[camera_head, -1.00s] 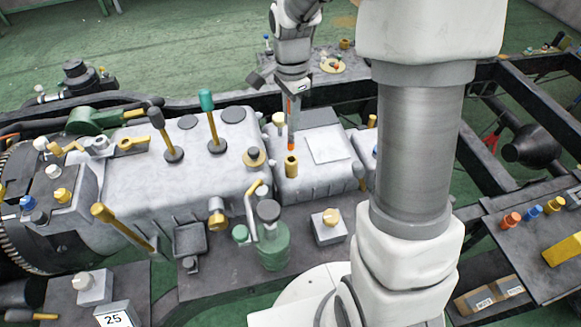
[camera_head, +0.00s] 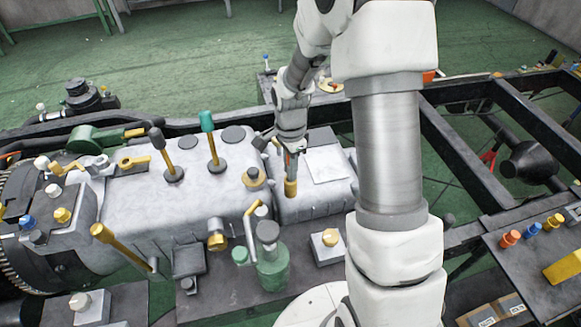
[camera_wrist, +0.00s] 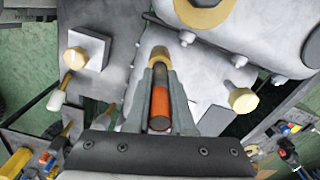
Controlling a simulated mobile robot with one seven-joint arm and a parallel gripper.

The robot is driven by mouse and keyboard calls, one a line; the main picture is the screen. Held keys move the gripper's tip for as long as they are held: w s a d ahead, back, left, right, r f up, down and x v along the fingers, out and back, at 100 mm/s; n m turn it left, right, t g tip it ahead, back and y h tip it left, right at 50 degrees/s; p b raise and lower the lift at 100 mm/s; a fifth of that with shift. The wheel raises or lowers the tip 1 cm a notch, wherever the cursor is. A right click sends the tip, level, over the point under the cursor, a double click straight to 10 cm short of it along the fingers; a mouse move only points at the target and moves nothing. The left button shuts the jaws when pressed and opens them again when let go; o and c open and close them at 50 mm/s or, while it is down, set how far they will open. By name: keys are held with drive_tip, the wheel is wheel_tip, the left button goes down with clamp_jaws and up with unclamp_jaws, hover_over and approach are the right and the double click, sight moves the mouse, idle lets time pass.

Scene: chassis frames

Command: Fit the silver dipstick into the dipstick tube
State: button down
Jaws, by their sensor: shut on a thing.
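The silver dipstick (camera_wrist: 160,76) is a slim grey rod with an orange grip section, held between the fingers of my gripper (camera_wrist: 160,100). In the head view my gripper (camera_head: 289,150) points down just above the dipstick tube (camera_head: 291,188), a short brass-yellow tube on the grey engine housing. The tube's brass rim (camera_wrist: 159,52) shows in the wrist view beyond the fingers, in line with the rod. The rod's lower end appears to be in the tube mouth. How deep it sits is hidden.
Two upright levers, one black-topped (camera_head: 164,152) and one teal-topped (camera_head: 209,142), stand left of my gripper. A yellow-ringed cap (camera_head: 254,178) is close to the tube. A green bottle (camera_head: 271,262) stands in front. A box with a yellow knob (camera_head: 329,245) is front right.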

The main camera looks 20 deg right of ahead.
drive_tip(key=c, duration=0.8)
unclamp_jaws()
drive_tip(key=shift+f, duration=0.1)
wheel_tip(320, 180, up, 12)
drive_tip(key=shift+r+p, duration=0.15)
drive_tip(key=shift+p, duration=0.2)
drive_tip(key=s+r+n+t, duration=0.2)
drive_tip(key=s+r+n, duration=0.2)
drive_tip(key=s+n, duration=0.1)
drive_tip(key=s+r+n+t, duration=0.1)
drive_tip(key=s+r+n, duration=0.4)
drive_tip(key=s, duration=0.3)
drive_tip(key=s+r+n+t, duration=0.2)
drive_tip(key=s+r+n, duration=0.3)
drive_tip(key=s, duration=0.2)
drive_tip(key=shift+s+r+t, duration=0.2)
drive_tip(key=shift+r+t, duration=0.05)
drive_tip(key=shift+t, duration=0.05)
